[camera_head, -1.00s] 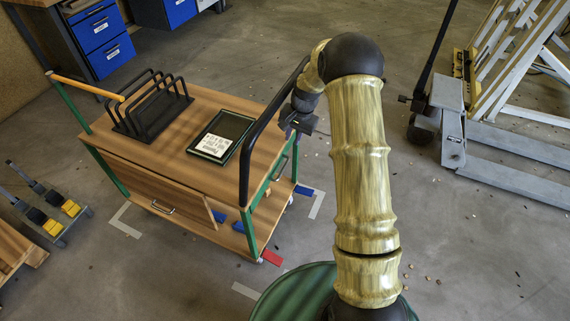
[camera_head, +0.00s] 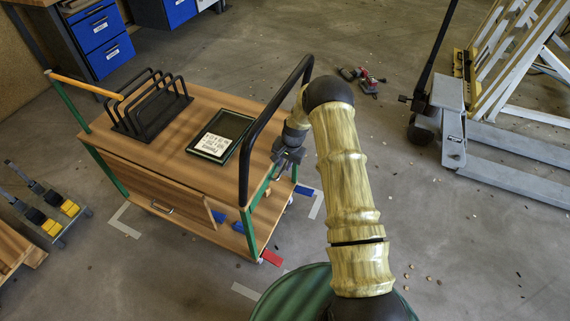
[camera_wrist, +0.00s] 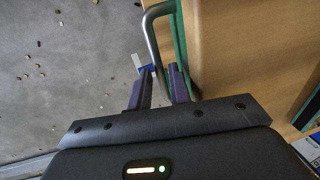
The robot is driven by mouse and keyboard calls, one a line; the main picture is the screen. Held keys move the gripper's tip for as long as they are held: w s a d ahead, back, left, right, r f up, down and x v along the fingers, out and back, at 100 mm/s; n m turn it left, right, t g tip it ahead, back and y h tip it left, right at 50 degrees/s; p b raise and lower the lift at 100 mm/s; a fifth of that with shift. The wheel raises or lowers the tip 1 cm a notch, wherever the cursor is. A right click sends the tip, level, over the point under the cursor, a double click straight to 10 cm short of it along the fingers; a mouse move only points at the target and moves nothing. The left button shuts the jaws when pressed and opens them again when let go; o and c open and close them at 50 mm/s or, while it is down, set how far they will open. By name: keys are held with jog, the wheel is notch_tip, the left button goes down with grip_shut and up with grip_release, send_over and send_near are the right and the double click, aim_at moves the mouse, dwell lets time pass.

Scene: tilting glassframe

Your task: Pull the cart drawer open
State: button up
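The wooden cart (camera_head: 215,170) with green posts stands at left-centre in the head view. My gripper (camera_head: 282,165) is at the cart's right end, just below the top, partly hidden by my arm. In the wrist view my gripper (camera_wrist: 160,72) has its two dark fingers apart. A wooden panel (camera_wrist: 222,50) lies right of the handle. The drawer front behind the gripper is mostly hidden in the head view.
A black push bar (camera_head: 248,150) rises at the cart's right end, close to my arm.

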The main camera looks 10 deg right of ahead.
jog(key=shift+f, duration=0.15)
jog(key=shift+c, duration=0.4)
grip_shut()
